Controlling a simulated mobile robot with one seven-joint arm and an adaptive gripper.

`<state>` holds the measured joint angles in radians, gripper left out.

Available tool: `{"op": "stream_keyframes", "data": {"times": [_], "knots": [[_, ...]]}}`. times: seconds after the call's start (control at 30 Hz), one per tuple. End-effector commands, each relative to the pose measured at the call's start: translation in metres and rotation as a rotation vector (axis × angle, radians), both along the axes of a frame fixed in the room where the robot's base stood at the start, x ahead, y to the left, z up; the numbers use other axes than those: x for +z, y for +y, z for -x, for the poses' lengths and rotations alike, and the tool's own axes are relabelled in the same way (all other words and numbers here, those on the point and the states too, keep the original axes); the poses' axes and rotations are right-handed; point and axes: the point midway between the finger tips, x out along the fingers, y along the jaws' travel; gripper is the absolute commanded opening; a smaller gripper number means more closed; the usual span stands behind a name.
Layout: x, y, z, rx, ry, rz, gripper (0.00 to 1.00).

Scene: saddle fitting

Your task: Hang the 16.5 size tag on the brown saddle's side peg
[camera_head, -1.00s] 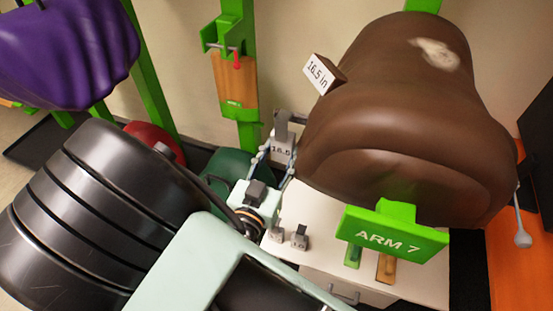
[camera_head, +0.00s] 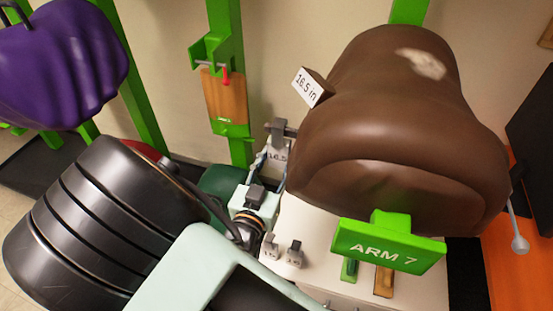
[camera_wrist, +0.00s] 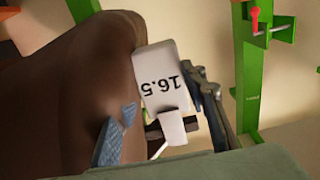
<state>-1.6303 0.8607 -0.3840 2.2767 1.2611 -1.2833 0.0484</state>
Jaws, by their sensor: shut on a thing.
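The brown saddle (camera_head: 400,130) sits on a green stand marked ARM 7, with a "16.5 in" label block (camera_head: 308,88) on its upper left. A grey tag marked 16.5 (camera_head: 278,156) is in my gripper (camera_head: 271,158), at the saddle's left side. In the wrist view, the tag (camera_wrist: 158,80) shows upside down between the fingers, with a narrow part across a dark peg (camera_wrist: 190,124). The peg (camera_head: 291,131) juts from the saddle's left side in the head view. I cannot tell whether the tag's opening is around the peg.
Two small grey tags (camera_head: 282,252) stand on the white cabinet (camera_head: 320,235) below the saddle. A purple saddle (camera_head: 65,60) is at the far left. A green post with a wooden plate (camera_head: 225,100) stands behind my gripper. A grey-ended rod (camera_head: 519,243) hangs at the saddle's right.

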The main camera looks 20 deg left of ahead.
Motion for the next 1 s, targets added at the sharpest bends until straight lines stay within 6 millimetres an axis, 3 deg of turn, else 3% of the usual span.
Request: {"op": "stream_keyframes", "data": {"times": [0.13, 0.17, 0.33, 0.67, 0.77, 1.0], "knots": [[0.001, 0.000, 0.000, 0.000, -0.001, 0.000, 0.13], [0.001, 0.000, 0.000, 0.000, -0.001, 0.000, 0.42], [0.001, 0.000, 0.000, 0.000, -0.001, 0.000, 0.59], [0.000, 0.000, 0.004, 0.001, 0.001, 0.000, 0.59], [0.000, 0.000, 0.015, 0.003, 0.001, -0.001, 0.59], [0.000, -0.006, 0.065, 0.004, 0.002, -0.001, 0.59]]}}
